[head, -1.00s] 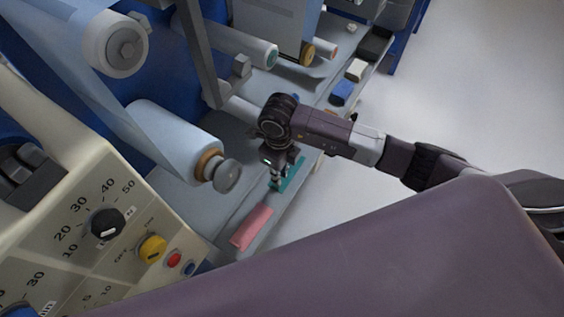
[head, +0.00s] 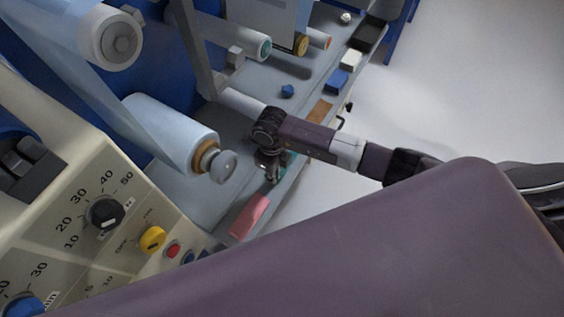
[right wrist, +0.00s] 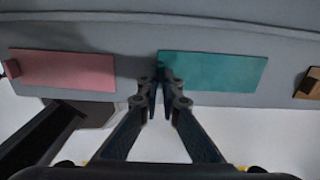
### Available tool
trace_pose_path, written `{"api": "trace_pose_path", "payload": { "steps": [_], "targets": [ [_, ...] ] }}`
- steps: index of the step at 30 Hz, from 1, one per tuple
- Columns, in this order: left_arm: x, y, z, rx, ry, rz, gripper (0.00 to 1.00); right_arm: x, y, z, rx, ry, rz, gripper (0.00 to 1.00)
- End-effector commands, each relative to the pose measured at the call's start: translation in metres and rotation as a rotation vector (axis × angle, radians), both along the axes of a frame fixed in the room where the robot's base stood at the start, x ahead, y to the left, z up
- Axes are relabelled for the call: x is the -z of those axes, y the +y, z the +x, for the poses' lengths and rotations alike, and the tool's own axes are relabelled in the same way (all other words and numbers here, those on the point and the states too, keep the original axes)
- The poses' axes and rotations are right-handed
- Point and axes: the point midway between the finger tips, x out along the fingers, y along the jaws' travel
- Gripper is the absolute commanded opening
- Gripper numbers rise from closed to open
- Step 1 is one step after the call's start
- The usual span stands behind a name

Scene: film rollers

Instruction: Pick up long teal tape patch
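The long teal tape patch (right wrist: 215,71) lies flat on the grey ledge in the right wrist view, with a small dark teal tab at its left end. In the head view it is mostly hidden behind my right gripper (head: 272,177). In the right wrist view the right gripper (right wrist: 160,84) has its fingertips close together, with a narrow gap between them. They are at the tab end of the teal patch. Whether they touch or grip the tab cannot be made out. My left gripper is not in view.
A pink patch (head: 249,216) lies on the ledge to the left of the teal one in the wrist view; a brown patch (head: 319,110) lies on the other side. A film roller (head: 175,138) and a control panel (head: 125,218) stand nearby. Open floor lies beyond the ledge edge.

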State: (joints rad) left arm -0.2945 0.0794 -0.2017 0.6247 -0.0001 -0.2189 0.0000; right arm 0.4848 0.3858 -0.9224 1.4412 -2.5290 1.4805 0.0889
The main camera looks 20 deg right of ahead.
Motion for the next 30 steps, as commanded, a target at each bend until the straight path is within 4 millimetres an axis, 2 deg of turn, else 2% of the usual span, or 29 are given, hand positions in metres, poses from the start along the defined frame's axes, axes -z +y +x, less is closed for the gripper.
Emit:
{"api": "trace_pose_path", "payload": {
  "steps": [4,11,17,20,30],
  "targets": [
    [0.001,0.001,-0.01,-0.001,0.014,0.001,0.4,0.0,0.0,0.0,0.0,0.0,0.0,0.0],
    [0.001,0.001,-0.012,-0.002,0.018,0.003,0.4,-0.002,0.0,0.0,0.0,-0.001,-0.001,0.0],
    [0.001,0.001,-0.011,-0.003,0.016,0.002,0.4,-0.021,-0.001,0.002,-0.001,-0.004,0.0,0.0],
    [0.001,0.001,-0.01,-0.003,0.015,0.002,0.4,-0.042,0.0,0.002,-0.001,-0.007,0.001,0.0],
    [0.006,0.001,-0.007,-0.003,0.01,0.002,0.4,-0.141,0.0,0.002,-0.001,-0.008,0.001,0.0]
  ]
}}
